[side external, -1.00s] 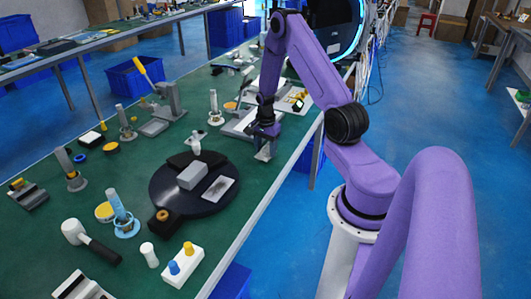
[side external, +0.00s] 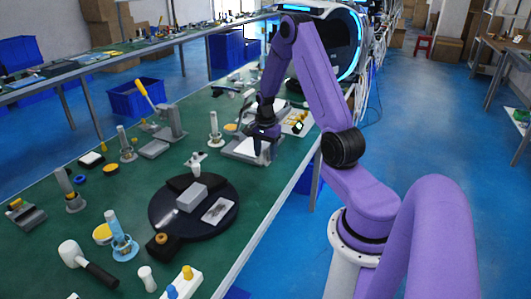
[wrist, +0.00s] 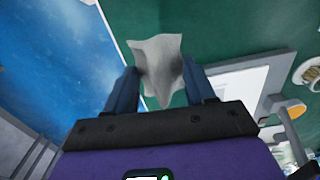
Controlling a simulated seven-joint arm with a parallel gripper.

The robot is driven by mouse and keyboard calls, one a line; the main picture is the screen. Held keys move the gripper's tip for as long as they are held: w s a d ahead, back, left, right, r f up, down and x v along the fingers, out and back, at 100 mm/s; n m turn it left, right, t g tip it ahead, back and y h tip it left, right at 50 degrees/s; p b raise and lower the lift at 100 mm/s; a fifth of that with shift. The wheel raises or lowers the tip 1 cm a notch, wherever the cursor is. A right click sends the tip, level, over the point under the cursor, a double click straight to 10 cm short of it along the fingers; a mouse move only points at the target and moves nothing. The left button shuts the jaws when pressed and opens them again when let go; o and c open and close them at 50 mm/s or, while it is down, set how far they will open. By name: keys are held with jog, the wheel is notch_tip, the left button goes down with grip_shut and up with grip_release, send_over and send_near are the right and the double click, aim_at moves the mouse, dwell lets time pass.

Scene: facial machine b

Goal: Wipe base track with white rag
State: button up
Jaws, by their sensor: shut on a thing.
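My gripper (wrist: 157,72) is shut on the white rag (wrist: 160,62), which hangs crumpled between the fingertips and looks pale grey. In the side external view my gripper (side external: 262,133) is above the table's right edge, with the rag (side external: 264,157) showing as a small pale patch below it. A pale flat base (side external: 240,152) lies just left of and beneath the gripper; it may be the base track, but I cannot tell for sure. It also shows in the wrist view (wrist: 243,88), right of the fingers. I cannot tell whether the rag touches it.
A black round turntable (side external: 168,200) with a grey block (side external: 190,197) stands nearer the camera. A grey lever press (side external: 170,120) with a yellow handle stands to the left. A white tray (side external: 300,122) with yellow parts is behind the gripper.

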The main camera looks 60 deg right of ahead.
jog(key=w+a, duration=0.5)
jog(key=a, duration=0.9)
jog(key=r, duration=0.1)
send_over(207, 223)
jog(key=shift+s+f, duration=0.1)
jog(key=shift+f, duration=3.55)
jog(key=shift+d+f, duration=0.15)
jog(key=shift+d, duration=0.15)
jog(key=shift+c, duration=0.3)
jog(key=shift+d+f, duration=0.15)
jog(key=shift+d, duration=5.25)
jog(key=shift+a, duration=5.7)
notch_tip(207, 223, up, 8)
jog(key=shift+r, duration=0.1)
